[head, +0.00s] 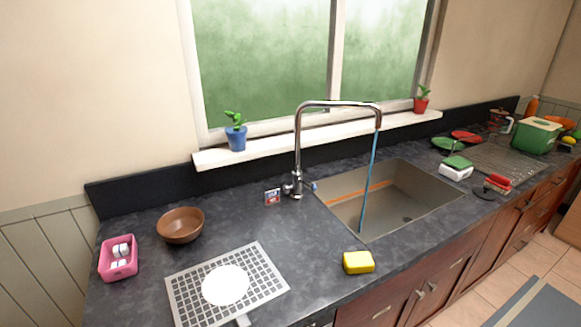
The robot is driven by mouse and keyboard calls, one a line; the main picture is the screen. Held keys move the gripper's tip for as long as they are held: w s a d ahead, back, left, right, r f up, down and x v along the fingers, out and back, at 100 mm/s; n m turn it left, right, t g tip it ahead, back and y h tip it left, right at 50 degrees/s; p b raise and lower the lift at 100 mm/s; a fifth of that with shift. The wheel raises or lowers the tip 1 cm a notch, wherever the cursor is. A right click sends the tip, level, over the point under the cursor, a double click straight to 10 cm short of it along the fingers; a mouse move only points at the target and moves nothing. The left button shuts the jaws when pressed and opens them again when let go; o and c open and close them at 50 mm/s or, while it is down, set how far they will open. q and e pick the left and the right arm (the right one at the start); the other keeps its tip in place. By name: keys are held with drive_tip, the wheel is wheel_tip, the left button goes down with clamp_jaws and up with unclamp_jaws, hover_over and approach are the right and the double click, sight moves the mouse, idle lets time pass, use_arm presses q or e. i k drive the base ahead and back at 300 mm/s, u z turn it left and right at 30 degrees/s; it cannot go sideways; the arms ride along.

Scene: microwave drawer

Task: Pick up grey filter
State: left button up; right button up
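A flat square grey grid (271,287), which looks like the grey filter, lies on the dark counter at the lower left. A round white disc (226,285) covers its middle. A small pale piece (243,320) shows at the grid's near edge, cut by the bottom of the view; I cannot tell what it is. Neither of my grippers is in the head view.
A brown bowl (181,225) and a pink basket (118,258) stand left of and behind the grid. A yellow sponge (358,262) lies by the sink's (415,197) front edge. A tall faucet (298,150) rises behind. Counter is clear between grid and sponge.

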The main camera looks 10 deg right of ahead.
sight(190, 307)
drive_tip(key=z, duration=2)
drive_tip(key=k, duration=1.85)
drive_tip(key=u, duration=2)
